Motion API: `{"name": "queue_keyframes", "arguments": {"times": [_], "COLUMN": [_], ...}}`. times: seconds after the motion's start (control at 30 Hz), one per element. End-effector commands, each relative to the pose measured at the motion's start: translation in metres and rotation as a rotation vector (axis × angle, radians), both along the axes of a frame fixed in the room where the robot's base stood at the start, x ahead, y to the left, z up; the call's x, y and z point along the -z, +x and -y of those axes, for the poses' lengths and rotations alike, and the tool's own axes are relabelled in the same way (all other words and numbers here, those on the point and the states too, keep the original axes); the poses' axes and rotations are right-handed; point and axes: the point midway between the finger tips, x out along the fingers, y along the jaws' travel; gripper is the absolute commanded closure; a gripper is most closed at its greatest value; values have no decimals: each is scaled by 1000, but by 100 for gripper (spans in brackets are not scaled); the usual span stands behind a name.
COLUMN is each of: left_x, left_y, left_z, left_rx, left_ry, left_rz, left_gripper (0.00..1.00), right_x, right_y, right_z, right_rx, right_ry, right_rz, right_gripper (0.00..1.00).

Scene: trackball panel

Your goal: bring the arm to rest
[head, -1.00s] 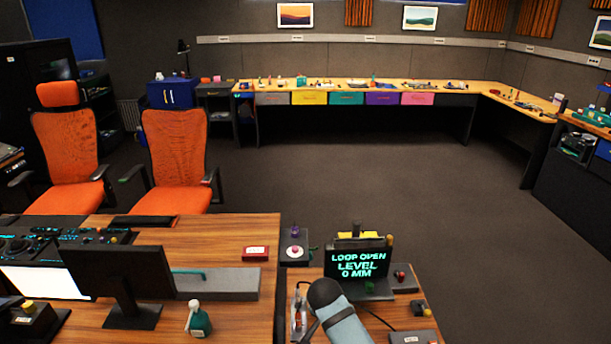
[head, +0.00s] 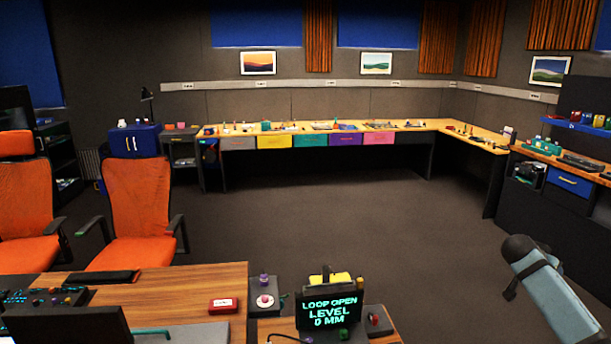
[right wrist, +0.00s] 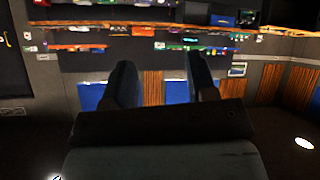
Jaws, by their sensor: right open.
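My right arm (head: 556,293) comes in from the lower right of the head view. Its dark rounded joint is held over the floor, to the right of the small desk and apart from it. My right gripper (right wrist: 158,78) shows in the right wrist view with its two dark fingers spread apart and nothing between them. The fingers point toward the wall panels and shelves. In the head view the gripper itself cannot be made out. My left gripper is in neither view.
A screen (head: 329,310) reading "LOOP OPEN LEVEL 0 MM" stands on the small desk. A wooden desk (head: 180,286) is at lower left, with orange chairs (head: 137,205) behind it. A long bench (head: 345,131) lines the back wall. The middle floor is clear.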

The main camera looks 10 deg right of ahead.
Motion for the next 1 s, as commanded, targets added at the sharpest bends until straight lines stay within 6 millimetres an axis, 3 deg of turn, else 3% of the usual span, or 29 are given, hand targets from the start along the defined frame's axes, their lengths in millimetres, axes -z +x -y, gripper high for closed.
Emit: {"name": "queue_keyframes", "arguments": {"times": [0.03,0.17,0.37,0.6,0.8,0.97,1.0], "left_x": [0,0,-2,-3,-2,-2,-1], "left_y": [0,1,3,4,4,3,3], "left_z": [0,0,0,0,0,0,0], "left_rx": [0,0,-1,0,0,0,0], "left_ry": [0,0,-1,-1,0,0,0], "left_rz": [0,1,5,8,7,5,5], "left_gripper": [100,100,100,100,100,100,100], "right_x": [-15,-49,-53,-77,-106,-131,-111], "right_y": [-5,-18,29,80,107,117,115], "right_z": [18,56,41,11,-19,-42,-54], "right_rx": [20,67,-305,-744,-1016,-1153,-1175], "right_ry": [-19,-61,-128,-333,-582,-799,-778], "right_rz": [11,38,6,10,48,96,88], "right_gripper": [47,47,47,47,47,47,47]}}
